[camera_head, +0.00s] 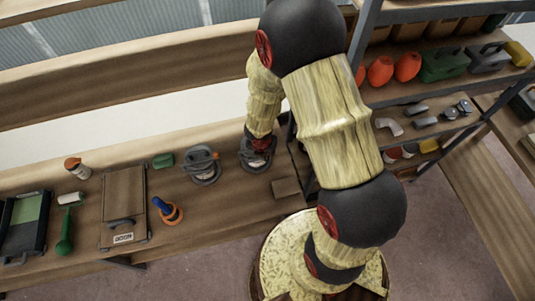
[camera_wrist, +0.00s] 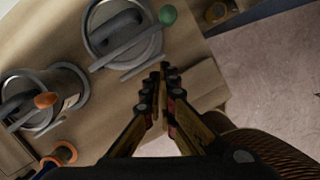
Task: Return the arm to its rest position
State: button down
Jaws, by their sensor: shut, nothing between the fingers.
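My gripper (camera_wrist: 163,85) shows in the wrist view with its fingers together and nothing between them. It points down over the bench (camera_wrist: 100,105), just beside a round grey winch-like fitting (camera_wrist: 115,40) with a handle ending in a green knob (camera_wrist: 168,15). In the head view my arm reaches forward from its base and bends down to the bench. The gripper end is mostly hidden there, at the right-hand round fitting (camera_head: 256,160). I cannot tell whether the gripper touches the fitting.
A second round fitting (camera_head: 203,166) with an orange-tipped handle stands to the left. A blue-and-orange item (camera_head: 168,210), a wooden panel (camera_head: 124,205) and a spray bottle (camera_head: 76,168) are further left. A small wooden block (camera_head: 286,188) lies near the bench edge. Loaded shelves (camera_head: 440,95) stand right of my arm.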

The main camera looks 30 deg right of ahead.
jog(key=p+v, duration=0.2)
jog(key=v, duration=0.4)
jog(key=shift+s+r, duration=0.25)
jog(key=shift+s, duration=0.1)
jog(key=shift+w, duration=0.1)
